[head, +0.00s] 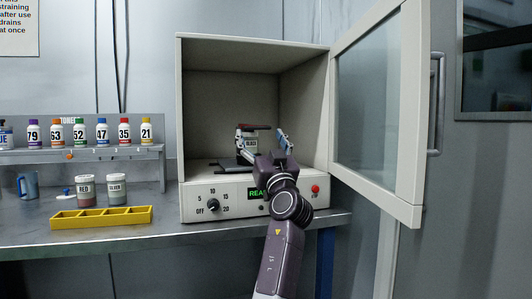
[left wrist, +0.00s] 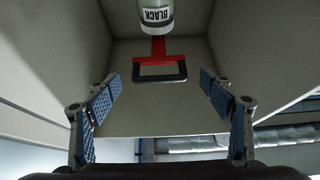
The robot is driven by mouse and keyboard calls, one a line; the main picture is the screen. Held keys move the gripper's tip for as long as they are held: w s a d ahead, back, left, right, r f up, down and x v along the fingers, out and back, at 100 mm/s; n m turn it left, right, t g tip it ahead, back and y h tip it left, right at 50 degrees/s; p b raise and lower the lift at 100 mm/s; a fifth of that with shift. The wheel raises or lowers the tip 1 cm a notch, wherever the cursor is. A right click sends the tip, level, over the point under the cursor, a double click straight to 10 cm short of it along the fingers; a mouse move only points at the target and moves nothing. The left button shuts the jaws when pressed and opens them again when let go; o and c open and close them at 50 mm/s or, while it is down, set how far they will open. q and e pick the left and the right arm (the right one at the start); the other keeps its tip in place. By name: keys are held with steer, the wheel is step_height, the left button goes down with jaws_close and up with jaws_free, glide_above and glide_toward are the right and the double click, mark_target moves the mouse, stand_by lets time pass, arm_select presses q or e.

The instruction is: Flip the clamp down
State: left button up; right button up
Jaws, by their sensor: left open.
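The clamp (head: 244,127), with a red arm and black handle, stands inside the open white cabinet, at about the height of the top of a jar (head: 251,143) labelled BLACK. In the left wrist view the clamp's black loop handle (left wrist: 160,78) lies ahead between the fingers, untouched, with the jar (left wrist: 156,17) beyond it. My left gripper (head: 277,145) is inside the cabinet mouth, just right of the clamp. Its blue-padded fingers are spread and empty in the left wrist view (left wrist: 163,93). The gripper's body hides part of the clamp's base. My right gripper is not in view.
The cabinet door (head: 378,105) is swung open to the right. The control panel (head: 225,198) with a dial is below the opening. A yellow tray (head: 101,224), two jars and a mug stand left on the bench. The cabinet walls are close around my left gripper.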

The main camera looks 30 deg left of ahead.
arm_select(q)
steer(key=v, duration=0.9)
steer(key=shift+s+d+f, duration=0.15)
steer(key=shift+s, duration=0.1)
